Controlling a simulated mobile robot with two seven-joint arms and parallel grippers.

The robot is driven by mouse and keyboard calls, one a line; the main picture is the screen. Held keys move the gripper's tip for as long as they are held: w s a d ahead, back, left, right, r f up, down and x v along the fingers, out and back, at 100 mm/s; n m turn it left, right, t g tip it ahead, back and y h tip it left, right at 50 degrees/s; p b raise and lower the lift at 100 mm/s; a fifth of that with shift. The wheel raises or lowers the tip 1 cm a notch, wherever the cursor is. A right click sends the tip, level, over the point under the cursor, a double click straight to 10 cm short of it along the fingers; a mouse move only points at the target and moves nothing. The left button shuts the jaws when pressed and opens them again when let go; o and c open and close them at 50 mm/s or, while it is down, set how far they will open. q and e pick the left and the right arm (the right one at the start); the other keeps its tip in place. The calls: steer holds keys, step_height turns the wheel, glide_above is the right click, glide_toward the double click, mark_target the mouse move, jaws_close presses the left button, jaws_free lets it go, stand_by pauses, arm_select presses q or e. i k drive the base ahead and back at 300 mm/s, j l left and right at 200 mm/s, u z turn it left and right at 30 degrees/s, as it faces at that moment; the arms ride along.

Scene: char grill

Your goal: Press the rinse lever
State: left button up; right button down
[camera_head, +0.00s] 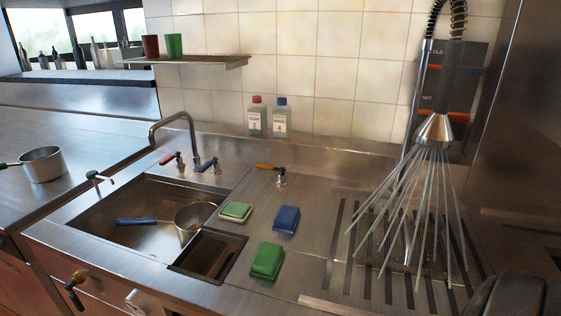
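A spray head (436,130) with a dark grip (450,78) hangs from a coiled hose (447,14) at the right. Several thin grey streaks, like water jets, fan down from it over the slotted drain area (345,262). A separate lever on the grip cannot be made out. A valve with a yellow-orange lever handle (269,167) stands on the counter behind the sponges. I cannot tell which of these is the rinse lever. Neither gripper's fingers show in this view, and nothing is seen touching the spray head or the valve.
A sink (105,222) holds a blue-handled pan (193,216). Its tap (192,140) has red and blue levers. Green and blue sponges (286,220) lie between sink and drain. Two bottles (281,118) stand by the wall. A pot (43,165) is at far left.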

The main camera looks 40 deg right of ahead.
mark_target(282, 169)
steer(key=z, duration=1.85)
